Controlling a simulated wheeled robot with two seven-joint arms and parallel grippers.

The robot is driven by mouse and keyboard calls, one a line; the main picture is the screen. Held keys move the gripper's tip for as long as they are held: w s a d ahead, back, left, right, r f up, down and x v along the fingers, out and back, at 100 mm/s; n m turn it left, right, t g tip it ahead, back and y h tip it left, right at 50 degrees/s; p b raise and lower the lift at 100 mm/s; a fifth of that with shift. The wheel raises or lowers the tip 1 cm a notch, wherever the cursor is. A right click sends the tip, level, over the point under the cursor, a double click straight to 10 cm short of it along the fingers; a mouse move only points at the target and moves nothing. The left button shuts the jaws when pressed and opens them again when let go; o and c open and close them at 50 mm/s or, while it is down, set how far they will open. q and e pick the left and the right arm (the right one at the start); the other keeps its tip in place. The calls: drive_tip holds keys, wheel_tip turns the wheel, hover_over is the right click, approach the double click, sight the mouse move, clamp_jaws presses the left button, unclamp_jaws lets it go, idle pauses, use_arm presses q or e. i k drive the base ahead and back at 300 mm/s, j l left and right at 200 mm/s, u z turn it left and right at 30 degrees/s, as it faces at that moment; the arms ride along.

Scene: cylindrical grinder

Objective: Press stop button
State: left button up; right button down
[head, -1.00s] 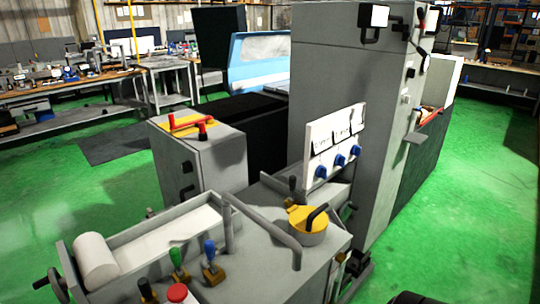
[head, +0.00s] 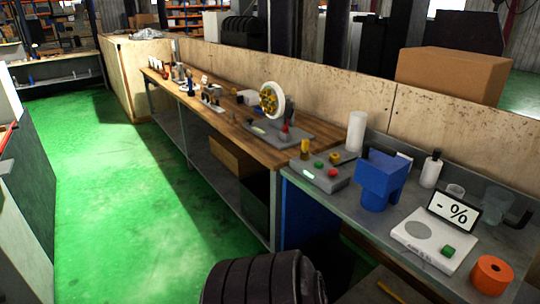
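A grey control box (head: 318,177) sits on the grey bench at the right of the head view. I cannot tell whether either is the stop button. The grinder's panel with its red button is out of view now. Neither of my grippers is in view.
A white scale (head: 432,238), blue container (head: 382,180), orange roll (head: 491,277) and white cylinder (head: 356,132) stand on the grey bench. A wooden workbench (head: 222,115) runs beyond. Green floor (head: 110,215) on the left is clear.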

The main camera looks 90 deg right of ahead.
sight(332, 173)
drive_tip(key=z, duration=3.15)
